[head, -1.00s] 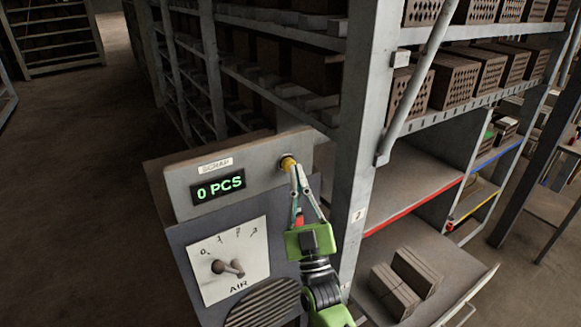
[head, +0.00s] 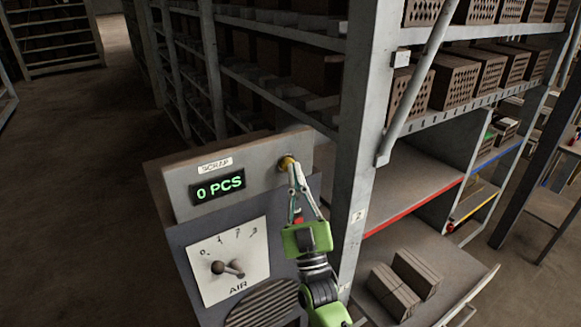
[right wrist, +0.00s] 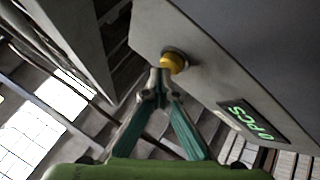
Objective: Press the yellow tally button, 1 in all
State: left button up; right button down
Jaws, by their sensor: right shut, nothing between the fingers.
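The yellow button (head: 287,163) sits at the right end of the grey panel marked SCRAP (head: 240,175). The green display (head: 219,187) beside it reads 0 PCS. My right gripper (head: 294,168) is shut and empty, its fingertips right at the button and partly covering it in the head view. In the right wrist view the yellow button (right wrist: 174,62) shows just beyond the fingertips (right wrist: 158,78); I cannot tell whether they touch it. My left gripper is not in view.
A dial plate marked AIR (head: 229,261) is below the panel. A grey rack post (head: 366,130) stands close to the right of my right arm. Shelves with hollow bricks (head: 452,80) fill the right, and open floor (head: 75,170) lies to the left.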

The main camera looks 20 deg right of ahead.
jog(key=shift+w, duration=0.25)
jog(key=shift+s, duration=0.2)
dwell(0.3)
jog(key=shift+s+d, duration=0.1)
jog(key=shift+s, duration=0.65)
jog(key=shift+p, duration=0.35)
jog(key=s, duration=0.1)
jog(key=s+p, duration=0.1)
jog(key=s, duration=0.3)
jog(key=shift+d+p, duration=0.3)
jog(key=shift+d, duration=0.05)
